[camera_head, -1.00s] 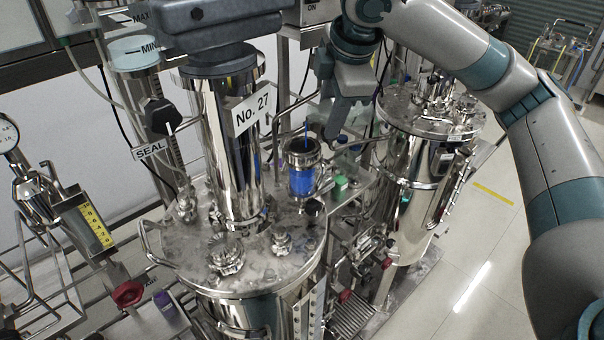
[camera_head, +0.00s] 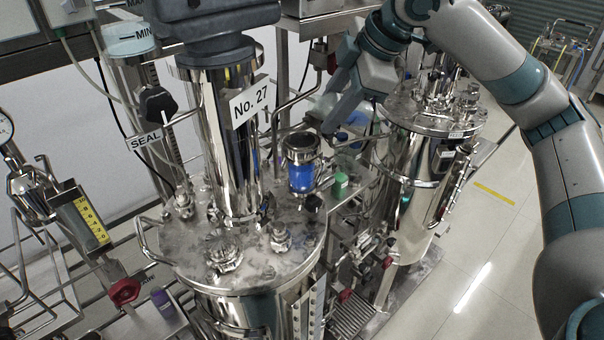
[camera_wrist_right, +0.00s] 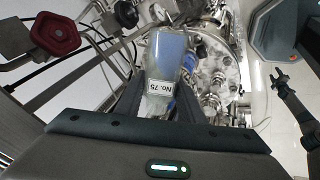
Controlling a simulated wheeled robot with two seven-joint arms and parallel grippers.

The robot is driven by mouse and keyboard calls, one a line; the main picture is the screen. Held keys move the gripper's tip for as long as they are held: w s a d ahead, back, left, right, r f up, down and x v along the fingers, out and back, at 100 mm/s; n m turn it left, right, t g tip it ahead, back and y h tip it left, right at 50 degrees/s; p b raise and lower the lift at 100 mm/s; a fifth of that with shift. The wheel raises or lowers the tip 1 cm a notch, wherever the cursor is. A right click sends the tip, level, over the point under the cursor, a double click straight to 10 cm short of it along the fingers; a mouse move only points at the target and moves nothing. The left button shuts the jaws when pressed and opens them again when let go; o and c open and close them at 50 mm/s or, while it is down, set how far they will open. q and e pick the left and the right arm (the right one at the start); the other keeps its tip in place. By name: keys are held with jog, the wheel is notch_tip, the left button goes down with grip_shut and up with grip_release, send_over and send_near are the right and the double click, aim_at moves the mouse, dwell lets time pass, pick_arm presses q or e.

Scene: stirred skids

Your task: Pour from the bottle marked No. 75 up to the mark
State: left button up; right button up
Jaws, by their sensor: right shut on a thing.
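The bottle marked No. 75 (camera_wrist_right: 168,50) is clear, holds blue liquid and has a white label. In the right wrist view it lies between the dark fingers of my right gripper (camera_wrist_right: 158,95), which is shut on it. In the head view my right gripper (camera_head: 332,122) is behind and right of a glass cup (camera_head: 301,176) with a dark rim and blue liquid. I cannot make out a mark on the cup.
The cup stands on the steel vessel lid (camera_head: 255,258), beside a tall column labelled No. 27 (camera_head: 235,150). A second steel vessel (camera_head: 415,175) stands further right.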

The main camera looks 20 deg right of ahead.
jog(key=shift+a, duration=0.1)
dwell(0.3)
jog(key=d+r+y, duration=0.2)
jog(key=d, duration=0.1)
jog(key=s+d+r+t+y+b, duration=0.1)
jog(key=shift+d+r+m, duration=0.25)
jog(key=shift+d+m, duration=0.15)
jog(key=shift+d+r+y, duration=0.15)
jog(key=shift+r+y, duration=0.15)
